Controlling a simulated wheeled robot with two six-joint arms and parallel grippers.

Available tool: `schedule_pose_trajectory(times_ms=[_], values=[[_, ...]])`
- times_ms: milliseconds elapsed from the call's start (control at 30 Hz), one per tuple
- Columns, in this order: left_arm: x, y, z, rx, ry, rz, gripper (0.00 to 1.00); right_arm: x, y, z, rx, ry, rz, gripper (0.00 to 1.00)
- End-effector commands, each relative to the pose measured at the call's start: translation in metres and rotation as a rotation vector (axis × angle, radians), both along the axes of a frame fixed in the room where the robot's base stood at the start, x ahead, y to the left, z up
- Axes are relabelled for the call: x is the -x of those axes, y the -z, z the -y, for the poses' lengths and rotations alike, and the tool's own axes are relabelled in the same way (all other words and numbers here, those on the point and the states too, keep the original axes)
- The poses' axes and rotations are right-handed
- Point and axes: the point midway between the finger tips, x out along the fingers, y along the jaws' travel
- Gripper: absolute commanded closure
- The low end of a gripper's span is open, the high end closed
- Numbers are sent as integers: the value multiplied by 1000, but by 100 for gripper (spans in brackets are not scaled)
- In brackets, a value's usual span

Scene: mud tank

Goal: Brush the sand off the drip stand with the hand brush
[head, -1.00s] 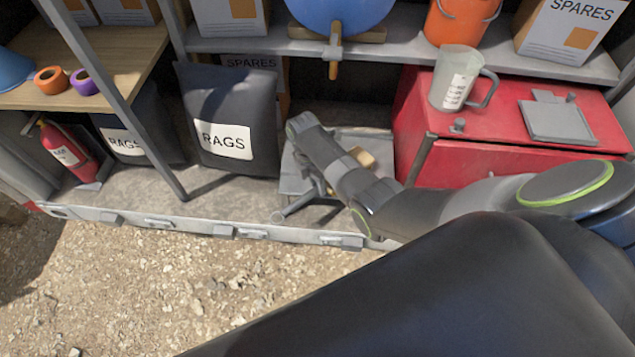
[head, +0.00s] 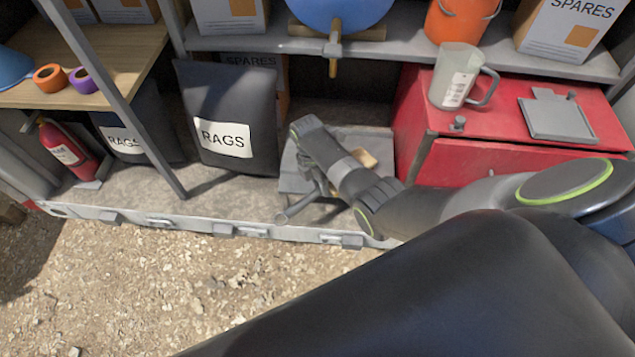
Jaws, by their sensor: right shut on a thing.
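The grey drip stand (head: 294,180) sits low on the floor of the bay, below the blue barrel and left of the red cabinet. My right arm reaches over it from the right and hides much of it. My right gripper (head: 320,187) points down at the stand, partly hidden by its own wrist. It is shut on a grey rod that looks like the handle of the hand brush (head: 293,211), slanting to the lower left. The bristles are hidden. A tan patch (head: 368,159) shows behind the forearm; I cannot tell if it is sand. My left gripper is out of view.
The blue barrel (head: 340,12) has a tap (head: 333,50) hanging above the stand. A red cabinet (head: 480,161) with a clear jug (head: 455,75) on top stands close on the right. A dark RAGS bag (head: 228,105) stands left. A raised grey edge (head: 190,225) borders the gravel.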

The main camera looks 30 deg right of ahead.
Motion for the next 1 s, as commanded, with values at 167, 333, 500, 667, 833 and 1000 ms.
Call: schedule_pose_trajectory(times_ms=[167,333,500,667,833,1000], values=[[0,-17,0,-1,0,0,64,9,-4,15,3,0,-1,98],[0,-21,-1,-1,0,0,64,14,-2,23,1,0,-1,98],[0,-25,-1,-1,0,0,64,17,-1,28,2,1,-2,98],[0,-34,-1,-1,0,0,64,25,-2,40,2,1,-3,98],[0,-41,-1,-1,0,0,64,32,0,51,1,1,-3,98],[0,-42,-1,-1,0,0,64,34,2,55,1,0,-3,98]])
